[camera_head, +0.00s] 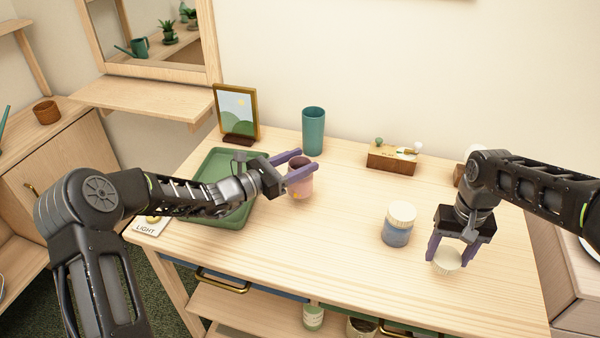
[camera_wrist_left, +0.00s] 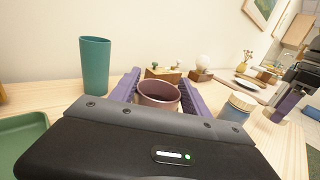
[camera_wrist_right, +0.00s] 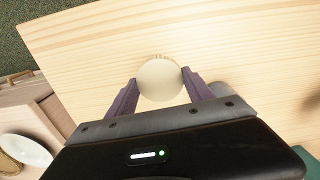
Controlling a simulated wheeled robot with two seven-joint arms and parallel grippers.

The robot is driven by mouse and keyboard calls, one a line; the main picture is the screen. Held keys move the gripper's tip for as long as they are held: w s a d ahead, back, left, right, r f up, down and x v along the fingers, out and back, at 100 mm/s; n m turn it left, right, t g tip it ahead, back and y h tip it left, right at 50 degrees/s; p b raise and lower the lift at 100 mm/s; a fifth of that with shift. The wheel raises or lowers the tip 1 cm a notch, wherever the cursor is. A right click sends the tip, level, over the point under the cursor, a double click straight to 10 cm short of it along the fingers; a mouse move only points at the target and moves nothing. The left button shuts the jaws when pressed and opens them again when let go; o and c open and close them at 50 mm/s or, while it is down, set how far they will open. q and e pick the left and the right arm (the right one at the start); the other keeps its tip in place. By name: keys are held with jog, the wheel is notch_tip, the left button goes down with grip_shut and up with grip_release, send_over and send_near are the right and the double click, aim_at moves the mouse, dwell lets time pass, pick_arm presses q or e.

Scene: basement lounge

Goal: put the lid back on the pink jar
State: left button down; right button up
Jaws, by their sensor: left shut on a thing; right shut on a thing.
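The pink jar (camera_head: 300,182) stands upright near the middle of the table, its top open. It also shows in the left wrist view (camera_wrist_left: 158,95). My left gripper (camera_head: 293,165) is shut on the jar from the left, a purple finger on each side. A round cream lid (camera_head: 446,261) is at the table's front right. My right gripper (camera_head: 452,255) is shut on this lid, which also shows between the fingers in the right wrist view (camera_wrist_right: 160,80). I cannot tell whether the lid touches the table.
A blue jar with a cream lid (camera_head: 398,224) stands between the pink jar and my right gripper. A green tray (camera_head: 222,160), teal cup (camera_head: 313,131), picture frame (camera_head: 237,113) and wooden box (camera_head: 392,160) are behind or left. The front middle table is clear.

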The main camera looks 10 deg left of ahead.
pick_arm(q)
notch_tip(320, 180, down, 3)
pick_arm(e)
jog(key=shift+r, duration=0.25)
pick_arm(q)
jog(key=shift+f, duration=0.3)
jog(key=shift+f, duration=0.15)
pick_arm(e)
jog(key=shift+f, duration=0.15)
pick_arm(q)
jog(key=c, duration=0.5)
grip_release()
